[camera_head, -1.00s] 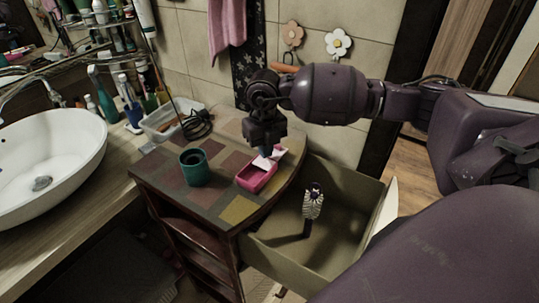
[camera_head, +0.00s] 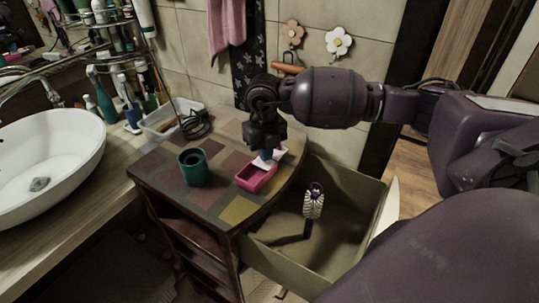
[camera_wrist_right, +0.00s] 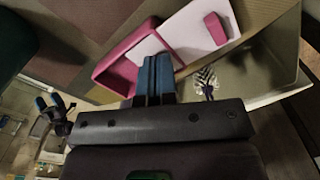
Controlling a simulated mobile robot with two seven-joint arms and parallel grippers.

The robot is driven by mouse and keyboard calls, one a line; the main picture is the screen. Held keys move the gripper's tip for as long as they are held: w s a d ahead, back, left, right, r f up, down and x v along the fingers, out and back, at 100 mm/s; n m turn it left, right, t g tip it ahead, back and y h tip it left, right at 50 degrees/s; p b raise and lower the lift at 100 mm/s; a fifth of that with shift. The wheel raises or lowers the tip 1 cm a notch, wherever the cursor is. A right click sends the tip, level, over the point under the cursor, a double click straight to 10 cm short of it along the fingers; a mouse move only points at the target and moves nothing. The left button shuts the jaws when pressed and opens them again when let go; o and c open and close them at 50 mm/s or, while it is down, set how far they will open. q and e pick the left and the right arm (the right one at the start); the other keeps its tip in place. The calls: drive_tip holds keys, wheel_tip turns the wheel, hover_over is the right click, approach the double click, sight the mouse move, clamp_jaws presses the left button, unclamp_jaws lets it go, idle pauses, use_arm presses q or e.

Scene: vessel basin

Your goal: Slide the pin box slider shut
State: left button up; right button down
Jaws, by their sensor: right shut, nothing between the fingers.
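The pin box (camera_head: 254,180) is a pink open-topped box on the tiled cabinet top in the head view. Its slider (camera_head: 270,160) is a white plate at the far right end, sticking out past the box. In the right wrist view the pink box (camera_wrist_right: 118,66) shows with the pale slider (camera_wrist_right: 185,32) and its pink end knob (camera_wrist_right: 215,28). My right gripper (camera_wrist_right: 155,75) is shut and empty, its blue fingertips at the edge of the box and slider; I cannot tell if they touch. In the head view the gripper partly hides the slider.
A green cup (camera_head: 194,167) stands left of the box. A clear tray (camera_head: 170,120) and a white basin (camera_head: 45,155) lie to the left.

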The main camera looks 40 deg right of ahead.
drive_tip(key=shift+f, duration=0.35)
drive_tip(key=shift+s+a+r, duration=0.1)
drive_tip(key=shift+s+a, duration=0.1)
drive_tip(key=shift+a, duration=0.3)
idle(0.3)
drive_tip(key=shift+s+a, duration=0.15)
drive_tip(key=shift+a, duration=0.25)
idle(0.4)
drive_tip(key=shift+a, duration=0.2)
drive_tip(key=shift+s+a, duration=0.1)
drive_tip(key=shift+a, duration=0.05)
idle(0.4)
drive_tip(key=shift+s+a, duration=0.15)
drive_tip(key=shift+a, duration=0.25)
drive_tip(key=shift+s+a+f, duration=0.1)
drive_tip(key=shift+f, duration=0.1)
drive_tip(key=shift+s+a, duration=0.1)
drive_tip(key=shift+a, duration=0.4)
idle(0.5)
